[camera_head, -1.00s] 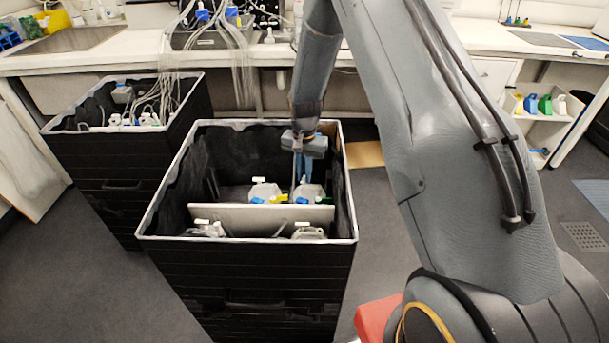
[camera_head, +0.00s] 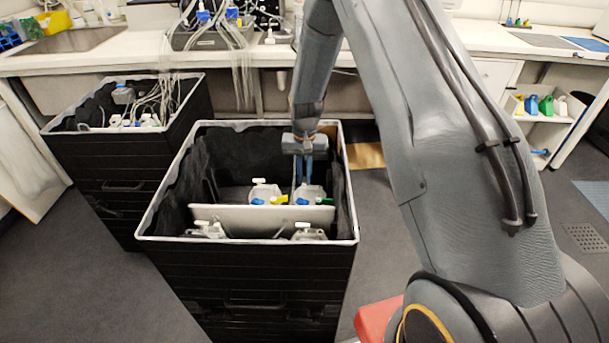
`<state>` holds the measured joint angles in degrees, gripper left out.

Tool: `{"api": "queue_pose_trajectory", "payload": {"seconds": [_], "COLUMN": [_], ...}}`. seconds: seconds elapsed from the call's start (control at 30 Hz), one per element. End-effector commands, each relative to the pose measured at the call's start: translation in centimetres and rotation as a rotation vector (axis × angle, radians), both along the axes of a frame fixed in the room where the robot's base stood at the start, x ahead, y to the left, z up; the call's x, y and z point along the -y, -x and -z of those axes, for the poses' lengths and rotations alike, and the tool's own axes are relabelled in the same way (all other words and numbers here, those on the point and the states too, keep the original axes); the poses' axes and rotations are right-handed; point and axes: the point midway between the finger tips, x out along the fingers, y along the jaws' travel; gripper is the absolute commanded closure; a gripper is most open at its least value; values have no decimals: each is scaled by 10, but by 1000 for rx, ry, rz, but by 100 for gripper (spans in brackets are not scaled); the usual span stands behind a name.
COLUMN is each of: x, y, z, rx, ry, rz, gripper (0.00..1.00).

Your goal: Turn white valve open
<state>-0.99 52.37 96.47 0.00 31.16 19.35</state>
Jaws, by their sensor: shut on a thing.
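My gripper (camera_head: 305,182) reaches down into the open black bin in the middle. Its blue fingers are shut at the top of the back right clear container (camera_head: 309,194). The white valve there is hidden by the fingers, and its turn cannot be read. The back left container (camera_head: 264,192) carries a similar white valve (camera_head: 259,181) on top. Two more containers in front, at the left (camera_head: 208,231) and at the right (camera_head: 308,234), also have white tops.
A pale divider (camera_head: 255,215) crosses the bin between the front and back containers. The bin's rim (camera_head: 248,240) and tall walls surround my gripper. A second black bin (camera_head: 125,165) with tubes stands at the left. A white bench (camera_head: 140,58) runs behind.

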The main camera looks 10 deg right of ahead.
Motion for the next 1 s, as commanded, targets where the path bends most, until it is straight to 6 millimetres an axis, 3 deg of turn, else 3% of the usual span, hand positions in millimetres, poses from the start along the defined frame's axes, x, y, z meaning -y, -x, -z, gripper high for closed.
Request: {"api": "queue_pose_trajectory", "payload": {"seconds": [0.07, 0.1, 0.47, 1.0], "x": [0, 0, 0, 0], "y": [0, 0, -1, -1], "z": [0, 0, -4, -73], "rx": [0, 0, 1, 2], "ry": [0, 0, 0, 1], "rz": [0, 0, 1, 1], "gripper": [100, 82, 82, 82]}}
